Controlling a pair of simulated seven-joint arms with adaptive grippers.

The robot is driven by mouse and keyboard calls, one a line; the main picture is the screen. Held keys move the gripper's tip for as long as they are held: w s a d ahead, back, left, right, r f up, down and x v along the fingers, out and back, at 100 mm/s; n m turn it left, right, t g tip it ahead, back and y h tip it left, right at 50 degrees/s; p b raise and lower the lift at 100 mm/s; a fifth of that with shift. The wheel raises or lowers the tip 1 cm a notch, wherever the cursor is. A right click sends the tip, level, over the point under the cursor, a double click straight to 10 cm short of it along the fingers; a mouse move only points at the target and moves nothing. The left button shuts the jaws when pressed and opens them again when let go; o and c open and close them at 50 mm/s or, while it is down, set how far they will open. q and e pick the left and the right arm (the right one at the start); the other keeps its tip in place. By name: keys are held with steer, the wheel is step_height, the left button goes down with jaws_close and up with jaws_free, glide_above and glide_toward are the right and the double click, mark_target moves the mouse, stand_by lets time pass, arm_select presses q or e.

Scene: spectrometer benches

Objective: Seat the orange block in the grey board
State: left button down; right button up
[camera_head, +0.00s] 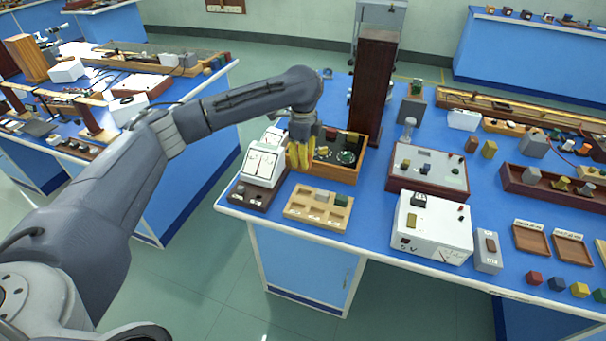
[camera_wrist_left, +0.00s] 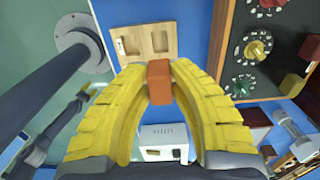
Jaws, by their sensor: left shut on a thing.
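My left gripper (camera_head: 300,158) has yellow fingers and hangs above the bench, behind the recessed board in the head view. In the left wrist view its fingertips (camera_wrist_left: 160,92) are shut on an orange block (camera_wrist_left: 159,70). I cannot make out the block in the head view. The board (camera_head: 309,218) looks tan rather than grey. It lies near the bench's front edge and holds a grey block (camera_head: 322,196) and a green block (camera_head: 341,201). In the left wrist view, the board (camera_wrist_left: 129,20) shows two empty recesses beyond the block, which is apart from them.
A white meter unit (camera_head: 264,163) stands left of the board. A wooden box with knobs (camera_head: 340,172) is behind it, close to the gripper. A tall dark wooden column (camera_head: 373,85) rises farther back. A white power box (camera_head: 432,222) stands to the right.

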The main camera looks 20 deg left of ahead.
arm_select(q)
steer(key=shift+r, duration=4.8)
